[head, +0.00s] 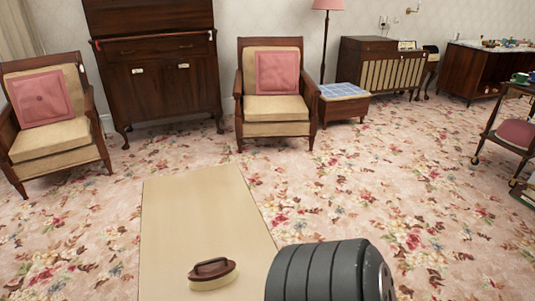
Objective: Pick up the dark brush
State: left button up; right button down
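The dark brush (213,272) lies near the front end of a long beige surface (195,215), at the bottom of the head view. It has a dark brown back with a raised handle, and a pale lower part rests on the surface. Neither gripper shows in the view. A dark grey ribbed cylinder at the bottom, right of the brush, looks like part of my own arm. It covers the surface's right front part. Nothing is seen touching the brush.
Two wooden armchairs with pink cushions (277,72) (41,98) and a dark cabinet (165,85) stand along the back. A blue-topped stool (343,100) is beside the middle chair. A trolley (510,135) is at far right. Floral carpet (395,190) is open between.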

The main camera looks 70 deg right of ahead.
aim_at(215, 273)
jog(key=z, duration=1.7)
jog(key=l+u, duration=0.25)
jog(key=l, duration=0.6)
jog(key=i, duration=0.05)
